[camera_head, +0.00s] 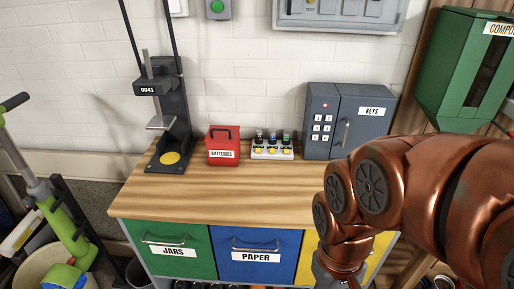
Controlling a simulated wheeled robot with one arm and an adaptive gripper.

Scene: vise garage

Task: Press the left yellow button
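A small white dispenser (272,154) stands on the wooden workbench against the wall, with small dark bottles along its back. Small yellow buttons show in a row on its front; the leftmost yellow button (258,151) is at its left end. A larger yellow disc (170,158) lies on the base of the black stand further left. My copper-coloured arm comes in from the right. My gripper (338,278) points down at the bottom edge, in front of the bench drawers and well apart from the buttons. Its fingertips are cut off or too small to tell.
A red BATTERIES box (222,146) stands just left of the dispenser. A grey KEYS safe (345,120) stands to its right. The black stand (172,110) rises at the left. The front of the wooden benchtop (225,190) is clear.

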